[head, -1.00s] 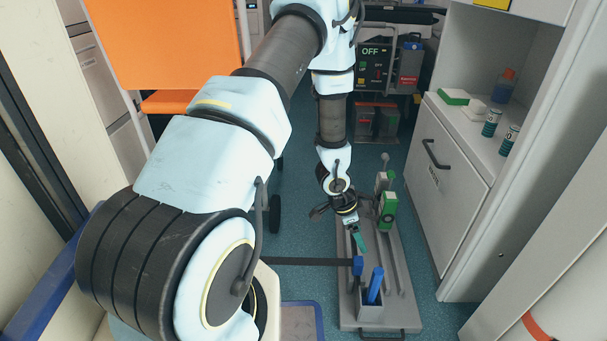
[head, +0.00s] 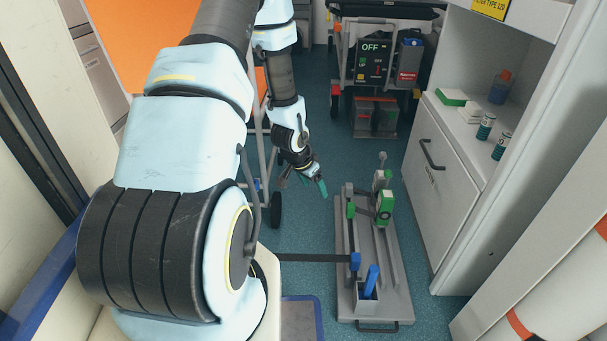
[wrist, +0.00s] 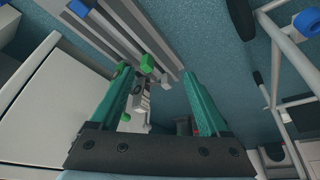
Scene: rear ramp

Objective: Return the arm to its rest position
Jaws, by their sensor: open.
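My gripper (head: 304,185) hangs above the floor in the head view, left of the grey floor plate (head: 398,268) and apart from it. In the wrist view its two green fingers (wrist: 165,100) are spread apart with nothing held between them. My arm reaches forward from the lower left and bends down to the gripper. A green and grey clamp-like device (head: 384,206) stands on the plate, right of my gripper. It also shows between and beyond the fingers in the wrist view (wrist: 141,97).
A blue-handled item (head: 370,280) stands in a grey holder at the plate's near end. A white cabinet (head: 443,190) with bottles on top is at right. A trolley with a box marked OFF (head: 372,60) stands behind. An orange panel (head: 150,40) is at left. Blue floor lies between.

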